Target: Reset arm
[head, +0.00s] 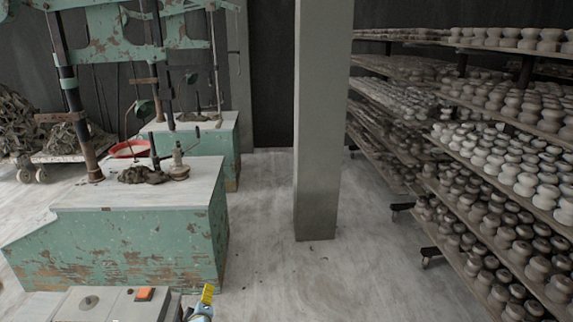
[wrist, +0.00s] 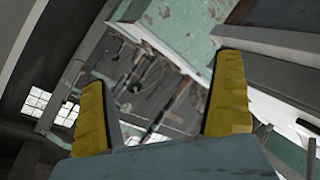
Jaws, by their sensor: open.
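My gripper (wrist: 163,75) shows in the wrist view with its two yellow fingers spread wide apart and nothing between them. In the head view the yellow tip of my gripper (head: 207,294) shows at the bottom edge, in front of the near green bench, and most of my arm is out of the picture. A dark clump of clay trimmings (head: 143,175) lies on the near bench top, apart from my gripper. The wrist view is strongly tilted and shows green machine parts and windows.
The worn green bench (head: 125,245) stands at the left, with a red basin (head: 129,149) behind it. A grey pillar (head: 321,130) stands mid-room. Wheeled shelves (head: 478,158) full of pots line the right. The floor (head: 300,280) between is clear.

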